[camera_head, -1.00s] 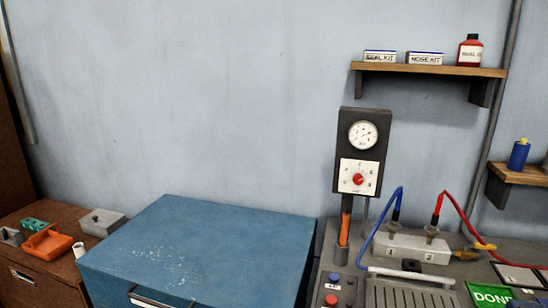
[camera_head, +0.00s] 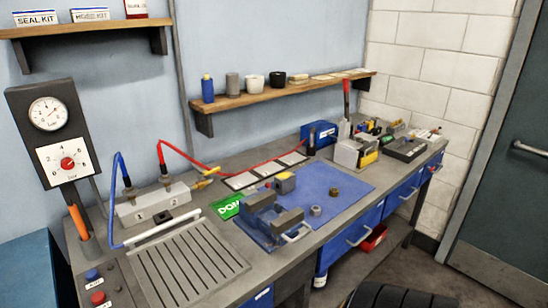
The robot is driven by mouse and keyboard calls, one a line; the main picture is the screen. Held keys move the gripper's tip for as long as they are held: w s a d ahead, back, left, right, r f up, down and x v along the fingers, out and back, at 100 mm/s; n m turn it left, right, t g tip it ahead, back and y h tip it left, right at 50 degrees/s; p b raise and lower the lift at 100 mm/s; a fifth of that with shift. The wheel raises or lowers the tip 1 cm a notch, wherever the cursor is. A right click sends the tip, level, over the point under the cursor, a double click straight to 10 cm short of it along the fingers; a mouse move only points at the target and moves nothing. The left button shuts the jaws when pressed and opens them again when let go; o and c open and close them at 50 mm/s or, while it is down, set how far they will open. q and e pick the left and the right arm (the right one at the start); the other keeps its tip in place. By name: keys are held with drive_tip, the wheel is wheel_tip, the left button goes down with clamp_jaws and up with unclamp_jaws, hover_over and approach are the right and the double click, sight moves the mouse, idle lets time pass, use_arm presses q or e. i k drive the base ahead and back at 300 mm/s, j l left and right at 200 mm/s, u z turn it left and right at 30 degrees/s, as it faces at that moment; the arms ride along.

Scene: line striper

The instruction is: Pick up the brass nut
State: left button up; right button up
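A small brass-brown piece that looks like the brass nut (camera_head: 334,191) lies on the blue mat (camera_head: 345,178) on the workbench, right of the middle of the head view. A grey nut-like piece (camera_head: 315,210) lies nearer on the same mat, to its left. Nothing covers the brass piece. Neither of my grippers shows in the head view.
A grey manifold (camera_head: 153,203) with blue and red hoses stands left. The mat's right side is clear. A shelf (camera_head: 280,92) hangs above.

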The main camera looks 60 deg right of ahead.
sight(334, 193)
drive_tip(key=z, duration=2.25)
drive_tip(key=i+l, duration=0.15)
drive_tip(key=l, duration=0.2)
drive_tip(key=i+l+u, duration=0.15)
drive_tip(key=l, duration=0.2)
drive_tip(key=i+l, duration=0.15)
drive_tip(key=l, duration=0.2)
drive_tip(key=i+l+u, duration=0.15)
drive_tip(key=l, duration=0.2)
